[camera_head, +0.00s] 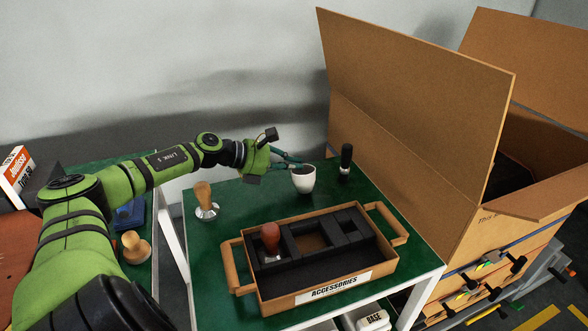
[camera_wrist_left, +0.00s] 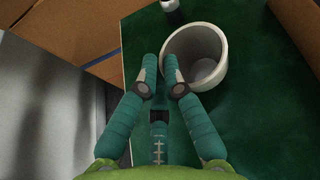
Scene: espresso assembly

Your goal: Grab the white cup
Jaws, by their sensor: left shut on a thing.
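The white cup (camera_head: 304,184) is upright at the far side of the green-topped table (camera_head: 225,240). My left gripper (camera_head: 301,166) reaches it from the left and is shut on its rim. In the left wrist view the cup (camera_wrist_left: 218,78) is seen from above, with an empty interior. There the fingertips (camera_wrist_left: 161,66) are close together at the cup's left wall, one outside and the other overlapping the rim. I cannot tell whether the cup's base touches the table. My right gripper is not in view.
A black-handled tool (camera_head: 346,160) stands right of the cup. A wooden-handled tamper (camera_head: 205,204) stands to the left. The accessories tray (camera_head: 318,293) in front holds a red-brown-handled tool (camera_head: 270,238). A large open cardboard box (camera_head: 400,120) rises at the right.

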